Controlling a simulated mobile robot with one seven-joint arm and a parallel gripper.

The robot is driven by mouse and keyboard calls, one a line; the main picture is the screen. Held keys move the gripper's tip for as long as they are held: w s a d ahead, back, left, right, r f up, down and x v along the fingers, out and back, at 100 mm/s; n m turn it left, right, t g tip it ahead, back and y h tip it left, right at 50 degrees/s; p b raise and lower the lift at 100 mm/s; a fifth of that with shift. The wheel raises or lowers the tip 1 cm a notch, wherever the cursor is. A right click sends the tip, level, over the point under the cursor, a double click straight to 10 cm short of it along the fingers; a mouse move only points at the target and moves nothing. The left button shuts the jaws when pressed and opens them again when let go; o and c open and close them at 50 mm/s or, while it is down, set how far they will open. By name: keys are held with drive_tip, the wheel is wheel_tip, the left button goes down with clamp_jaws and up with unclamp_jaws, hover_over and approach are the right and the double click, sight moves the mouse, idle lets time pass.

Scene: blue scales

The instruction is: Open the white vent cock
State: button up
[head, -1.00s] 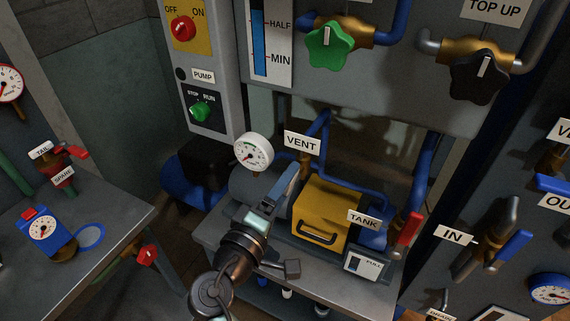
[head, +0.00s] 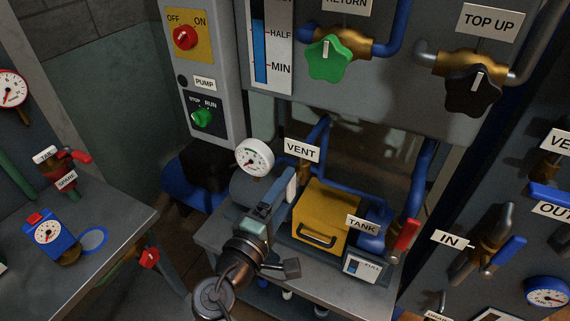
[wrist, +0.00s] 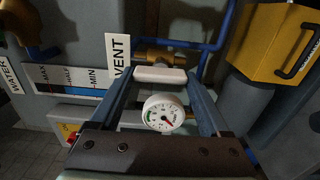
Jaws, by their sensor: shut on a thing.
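The white vent cock handle (wrist: 160,75) is a short white bar in the wrist view, in front of a brass body (wrist: 163,56) with blue pipe. It lies crosswise between my fingertips, one at each end. My gripper (wrist: 160,78) is shut on it. In the head view my gripper (head: 285,190) reaches to just below the VENT label (head: 301,149), near the brass fitting (head: 304,172). The VENT label (wrist: 118,58) stands left of the handle in the wrist view.
A round white gauge (head: 254,157) is close to my fingers on the left; it also shows between them in the wrist view (wrist: 164,113). A yellow box (head: 322,218) stands close on the right. The TANK cock's red handle (head: 405,236) is farther right.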

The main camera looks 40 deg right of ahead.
drive_tip(key=o, duration=1.2)
drive_tip(key=shift+a, duration=0.15)
drive_tip(key=b+v, duration=0.1)
drive_tip(key=v, duration=1.1)
drive_tip(key=shift+s+a+b, duration=0.25)
drive_tip(key=shift+a+b, duration=0.05)
drive_tip(key=shift+a, duration=0.05)
drive_tip(key=shift+f, duration=0.1)
